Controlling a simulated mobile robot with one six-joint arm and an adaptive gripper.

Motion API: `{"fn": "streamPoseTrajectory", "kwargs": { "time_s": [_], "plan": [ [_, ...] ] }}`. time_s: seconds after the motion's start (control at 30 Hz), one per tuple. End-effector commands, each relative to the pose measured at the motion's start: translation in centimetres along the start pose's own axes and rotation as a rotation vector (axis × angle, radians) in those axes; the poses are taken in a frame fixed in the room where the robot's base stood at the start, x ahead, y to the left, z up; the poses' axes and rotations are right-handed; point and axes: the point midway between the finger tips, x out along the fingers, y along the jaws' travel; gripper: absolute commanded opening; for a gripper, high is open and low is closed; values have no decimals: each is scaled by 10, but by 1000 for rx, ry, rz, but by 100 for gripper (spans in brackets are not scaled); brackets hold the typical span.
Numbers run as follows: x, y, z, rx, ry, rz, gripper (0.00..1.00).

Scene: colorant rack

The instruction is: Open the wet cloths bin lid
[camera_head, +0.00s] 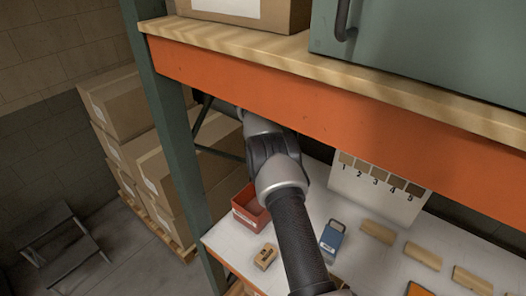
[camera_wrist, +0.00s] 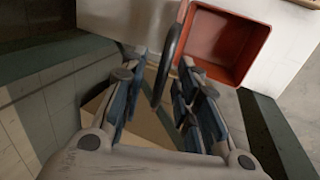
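No bin labelled for wet cloths can be read in either view. In the wrist view my gripper (camera_wrist: 160,92) is open, with its blue-grey fingers apart. A dark curved bar like a handle (camera_wrist: 168,55) reaches down between the fingers; I cannot tell whether it touches them. A pale flat panel (camera_wrist: 118,18) lies beside the bar at the top; I cannot tell if it is a lid. In the head view my fingers are hidden behind the orange beam and my arm.
An open red box (camera_head: 247,214) stands at the white shelf's left end, also close in the wrist view (camera_wrist: 228,42). A wooden block (camera_head: 265,257) and a blue item (camera_head: 332,238) are nearby. The orange beam (camera_head: 300,95) and green upright (camera_head: 170,130) bound the space.

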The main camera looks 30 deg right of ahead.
Motion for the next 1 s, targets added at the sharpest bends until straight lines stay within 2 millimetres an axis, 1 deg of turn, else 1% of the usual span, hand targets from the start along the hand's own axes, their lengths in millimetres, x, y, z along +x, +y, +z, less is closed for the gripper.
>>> {"fn": "streamPoseTrajectory", "kwargs": {
  "time_s": [0.13,0.23,0.5,0.6,0.7,0.8,1.0],
  "plan": [
    [-3,1,0,0,0,0,29],
    [-14,5,-1,1,2,2,29],
    [-63,22,-1,2,4,3,29],
    [-77,27,-1,2,2,1,29],
    [-88,30,0,0,1,0,29],
    [-93,32,0,0,0,0,29],
    [-95,32,0,0,-1,-1,29]
  ]
}}
